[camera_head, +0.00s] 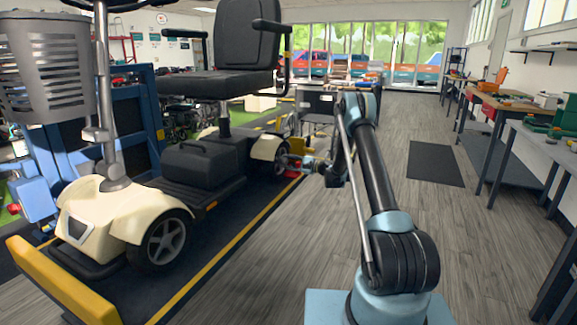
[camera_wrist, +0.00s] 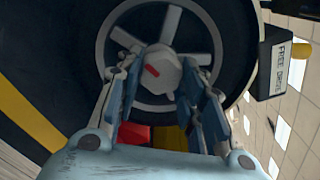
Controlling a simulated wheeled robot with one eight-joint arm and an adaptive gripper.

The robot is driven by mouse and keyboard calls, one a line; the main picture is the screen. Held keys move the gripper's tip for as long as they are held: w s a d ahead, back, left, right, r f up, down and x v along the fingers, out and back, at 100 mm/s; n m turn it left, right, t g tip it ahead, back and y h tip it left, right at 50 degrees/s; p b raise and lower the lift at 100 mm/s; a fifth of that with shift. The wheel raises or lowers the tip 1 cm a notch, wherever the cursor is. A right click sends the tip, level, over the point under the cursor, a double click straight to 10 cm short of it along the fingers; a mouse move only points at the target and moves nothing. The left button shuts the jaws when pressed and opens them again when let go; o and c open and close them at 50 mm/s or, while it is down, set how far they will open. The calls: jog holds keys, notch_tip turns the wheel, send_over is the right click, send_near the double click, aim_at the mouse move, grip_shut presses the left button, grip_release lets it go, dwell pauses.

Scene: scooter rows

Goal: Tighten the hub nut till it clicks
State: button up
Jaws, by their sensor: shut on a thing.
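The hub nut (camera_wrist: 158,66) is a pale grey many-sided piece with a red mark, at the centre of a spoked wheel (camera_wrist: 112,66) in the wrist view. My gripper (camera_wrist: 160,75) is shut on the hub nut, with one finger at its left and one at its right. The red mark points slightly down to the right. In the head view my gripper (camera_head: 297,165) reaches left to the rear wheel (camera_head: 281,158) of the cream and black scooter (camera_head: 120,211). The nut itself is too small to make out there.
A red piece (camera_wrist: 134,133) and a dark yellow piece (camera_wrist: 170,138) show between my fingers. Workbenches (camera_head: 510,108) line the right wall. The grey floor (camera_head: 440,240) on the right is open.

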jog(key=o, duration=1.1)
jog(key=shift+c, duration=0.2)
jog(key=shift+d, duration=0.1)
jog(key=v, duration=1.2)
